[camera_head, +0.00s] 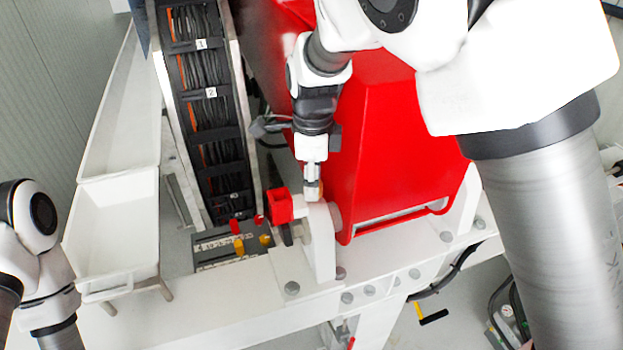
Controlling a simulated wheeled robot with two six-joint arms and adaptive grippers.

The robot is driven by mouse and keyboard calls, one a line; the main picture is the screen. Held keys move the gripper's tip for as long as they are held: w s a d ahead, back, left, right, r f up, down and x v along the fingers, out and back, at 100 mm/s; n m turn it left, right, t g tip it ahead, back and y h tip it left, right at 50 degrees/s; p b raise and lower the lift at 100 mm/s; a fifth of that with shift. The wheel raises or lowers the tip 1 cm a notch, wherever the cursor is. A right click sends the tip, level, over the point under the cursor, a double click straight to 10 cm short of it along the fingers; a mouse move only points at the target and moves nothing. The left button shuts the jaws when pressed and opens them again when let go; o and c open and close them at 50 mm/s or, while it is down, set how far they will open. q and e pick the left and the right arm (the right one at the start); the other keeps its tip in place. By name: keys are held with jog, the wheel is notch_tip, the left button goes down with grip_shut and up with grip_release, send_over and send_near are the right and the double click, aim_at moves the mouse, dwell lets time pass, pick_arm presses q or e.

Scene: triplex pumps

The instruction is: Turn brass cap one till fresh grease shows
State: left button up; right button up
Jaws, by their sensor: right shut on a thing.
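My right gripper (313,192) comes down in the middle, above the white bracket at the foot of the red pump housing (385,130). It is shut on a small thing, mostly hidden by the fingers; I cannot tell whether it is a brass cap. To its lower left, two small brass-yellow caps, one at the right (265,240) and one at the left (239,246), stand on a grey labelled panel (215,240), apart from the gripper. I cannot read which is cap one. No grease shows. My left arm is at the left edge; its gripper is out of view.
A red block (282,206) sits close to the left of my right gripper. A cable chain (208,110) with numbered tags runs up behind the panel. White trays (115,235) stand at the left. A white bolted frame (200,325) crosses the front.

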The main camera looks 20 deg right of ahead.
jog(key=m, duration=0.5)
jog(key=shift+s+d+f+m, duration=0.1)
jog(key=shift+s+f+m, duration=0.1)
jog(key=shift+m, duration=0.1)
jog(key=m, duration=0.5)
jog(key=shift+m, duration=0.4)
jog(key=o, duration=1.1)
jog(key=shift+o, duration=0.2)
jog(key=shift+r, duration=0.15)
notch_tip(320, 180, up, 12)
